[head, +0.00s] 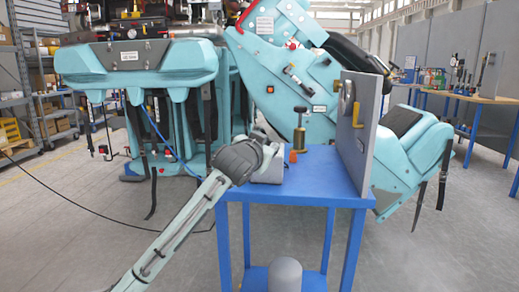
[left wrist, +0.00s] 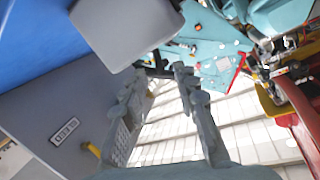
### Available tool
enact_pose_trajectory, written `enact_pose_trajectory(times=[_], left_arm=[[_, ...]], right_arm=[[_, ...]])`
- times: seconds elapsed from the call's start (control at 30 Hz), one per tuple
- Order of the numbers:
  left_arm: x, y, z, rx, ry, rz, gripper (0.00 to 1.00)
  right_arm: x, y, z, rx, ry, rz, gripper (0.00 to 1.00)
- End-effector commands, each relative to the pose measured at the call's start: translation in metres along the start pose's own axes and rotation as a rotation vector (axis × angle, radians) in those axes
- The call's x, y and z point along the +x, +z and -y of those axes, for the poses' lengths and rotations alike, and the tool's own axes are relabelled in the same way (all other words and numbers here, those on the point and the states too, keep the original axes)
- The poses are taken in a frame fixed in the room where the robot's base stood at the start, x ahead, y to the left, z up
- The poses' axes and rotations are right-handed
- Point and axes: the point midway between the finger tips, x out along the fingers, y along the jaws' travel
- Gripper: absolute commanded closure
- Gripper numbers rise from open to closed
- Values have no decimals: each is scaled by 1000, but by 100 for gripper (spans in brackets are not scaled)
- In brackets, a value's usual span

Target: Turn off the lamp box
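A small light grey box (head: 267,175) sits on the blue table (head: 310,187), partly hidden behind my left gripper (head: 265,143). It may be the lamp box, but no lit lamp or switch on it can be made out. In the left wrist view a light grey block (left wrist: 127,25), probably the same box, is at the top left. My left gripper shows there with its two fingers (left wrist: 163,78) apart and nothing between them. In the head view it is above and beside the box; contact cannot be told. My right gripper is not in view.
An upright grey panel (head: 356,150) with a yellow handle stands at the table's right side. A brass-coloured cylinder with a dark top (head: 299,130) and a small orange piece (head: 293,156) stand on the table. Large teal machinery (head: 285,85) is behind. The table's front right is clear.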

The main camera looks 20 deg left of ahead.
Motion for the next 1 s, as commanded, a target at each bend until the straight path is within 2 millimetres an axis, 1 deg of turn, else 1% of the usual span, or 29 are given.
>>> enact_pose_trajectory(times=[0.03, 0.2, 0.3, 0.4, 0.5, 0.6, 1.0], left_arm=[[-12, 0, 0, 0, 1, -2, 71], [-49, 0, 0, 0, 1, -1, 71], [-66, 1, 0, 0, 0, 0, 71], [-77, 0, 0, 0, 0, 0, 71], [-84, 0, 0, 0, 0, 0, 71], [-86, 1, 0, 0, 0, 1, 71], [-86, 0, 0, 0, 0, 1, 71]], right_arm=[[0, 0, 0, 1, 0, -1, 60], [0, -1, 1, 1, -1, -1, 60], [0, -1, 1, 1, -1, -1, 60], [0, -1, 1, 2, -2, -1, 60], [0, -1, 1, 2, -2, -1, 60], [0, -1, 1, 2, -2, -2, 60], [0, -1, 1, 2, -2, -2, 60]])
